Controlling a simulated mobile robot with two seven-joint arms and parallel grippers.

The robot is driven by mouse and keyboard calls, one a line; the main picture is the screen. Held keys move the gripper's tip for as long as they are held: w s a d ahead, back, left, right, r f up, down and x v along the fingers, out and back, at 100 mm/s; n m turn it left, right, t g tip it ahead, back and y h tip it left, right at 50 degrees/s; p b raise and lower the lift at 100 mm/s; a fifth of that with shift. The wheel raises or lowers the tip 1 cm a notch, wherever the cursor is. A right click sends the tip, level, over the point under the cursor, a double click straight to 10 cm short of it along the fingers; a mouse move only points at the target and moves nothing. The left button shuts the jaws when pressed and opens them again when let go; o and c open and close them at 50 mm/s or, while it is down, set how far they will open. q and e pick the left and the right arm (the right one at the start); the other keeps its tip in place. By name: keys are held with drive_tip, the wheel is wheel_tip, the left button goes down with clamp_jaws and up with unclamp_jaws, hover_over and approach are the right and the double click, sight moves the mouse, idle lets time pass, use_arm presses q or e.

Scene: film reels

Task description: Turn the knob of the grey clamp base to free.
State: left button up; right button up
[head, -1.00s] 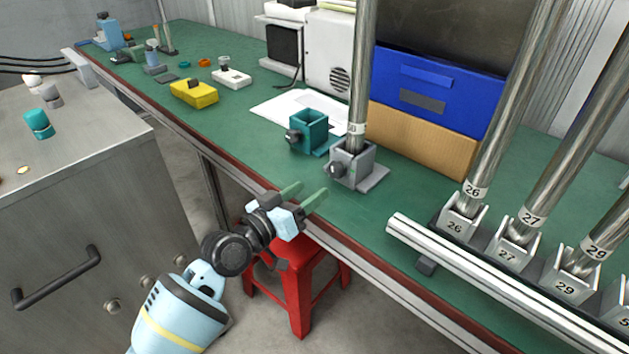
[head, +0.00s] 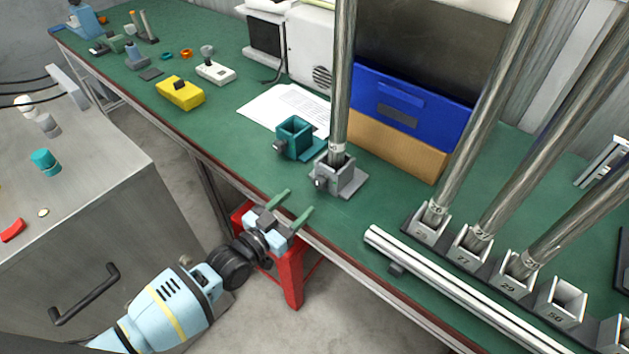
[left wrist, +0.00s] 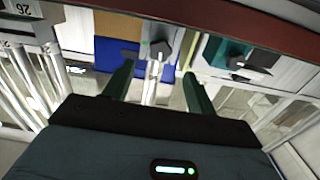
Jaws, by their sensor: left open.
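The grey clamp base (head: 342,182) stands on the green bench with a tall metal pole upright in its socket. Its dark knob (head: 321,183) is on the side facing left and front. My left gripper (head: 292,203) is open and empty, in front of and below the knob, near the bench's front edge and apart from the base. In the left wrist view the knob (left wrist: 160,47) shows ahead between the two green fingers. Which setting the knob is at is too small to read. My right gripper is not in view.
A teal clamp base (head: 296,136) stands just left of the grey one. A white rail (head: 430,277) and numbered sockets with poles (head: 470,255) are at the right. A red stool (head: 290,275) is below the bench edge.

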sight(317, 184)
use_arm(q)
drive_tip(key=shift+b+x, duration=0.45)
drive_tip(key=shift+x, duration=3.5)
drive_tip(key=shift+c, duration=0.4)
drive_tip(key=c, duration=0.9)
